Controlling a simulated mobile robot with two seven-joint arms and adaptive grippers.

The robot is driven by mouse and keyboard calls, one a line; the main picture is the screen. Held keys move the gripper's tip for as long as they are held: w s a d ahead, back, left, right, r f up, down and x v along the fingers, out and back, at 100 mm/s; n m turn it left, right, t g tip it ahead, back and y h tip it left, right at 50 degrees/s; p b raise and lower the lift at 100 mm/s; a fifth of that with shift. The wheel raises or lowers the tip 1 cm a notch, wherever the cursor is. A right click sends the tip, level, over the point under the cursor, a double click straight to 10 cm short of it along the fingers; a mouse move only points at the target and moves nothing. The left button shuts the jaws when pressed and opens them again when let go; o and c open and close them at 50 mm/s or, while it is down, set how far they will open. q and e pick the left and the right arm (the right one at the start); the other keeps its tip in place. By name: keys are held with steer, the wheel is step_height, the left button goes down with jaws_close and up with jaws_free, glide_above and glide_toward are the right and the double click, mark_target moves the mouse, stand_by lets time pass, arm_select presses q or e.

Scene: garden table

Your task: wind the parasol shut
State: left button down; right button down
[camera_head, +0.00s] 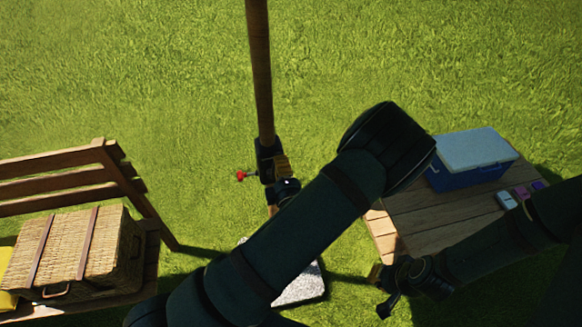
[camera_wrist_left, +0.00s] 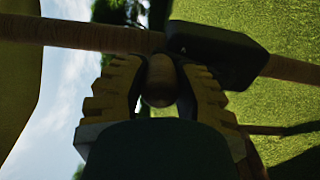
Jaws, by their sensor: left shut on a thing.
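The parasol's wooden pole (camera_head: 259,70) stands upright in the head view, with a dark crank housing (camera_head: 266,150) on it. A small red knob (camera_head: 241,175) sticks out left of the housing. My left gripper (camera_head: 282,168) is at the housing's right side, partly hidden by my own arm. In the left wrist view its yellow ridged fingers (camera_wrist_left: 160,85) are shut around a rounded brown crank knob (camera_wrist_left: 160,72), beside the dark housing (camera_wrist_left: 215,50). My right gripper (camera_head: 377,292) looks open and empty, low at the right. The canopy is outside the head view.
A wooden bench (camera_head: 75,182) with a wicker basket (camera_head: 115,245) stands at the left. A low wooden table (camera_head: 430,215) at the right holds a blue cooler (camera_head: 470,160) and small boxes (camera_head: 515,195). A pale parasol base (camera_head: 305,288) lies on the grass, partly hidden.

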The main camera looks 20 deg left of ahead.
arm_select(q)
steer(key=shift+s+a, duration=0.75)
steer(key=shift+a, duration=0.25)
steer(key=s+a+f+b, duration=0.4)
steer(key=a+f, duration=0.3)
steer(key=f, duration=0.1)
steer(key=w+d+f+b, duration=0.2)
steer(key=d+f+b, duration=0.2)
steer(key=f, duration=0.4)
steer(key=w+d+r+p, duration=0.3)
steer(key=w+d, duration=0.3)
steer(key=d, duration=0.4)
steer(key=shift+w+r, duration=0.35)
steer(key=shift+r, duration=0.15)
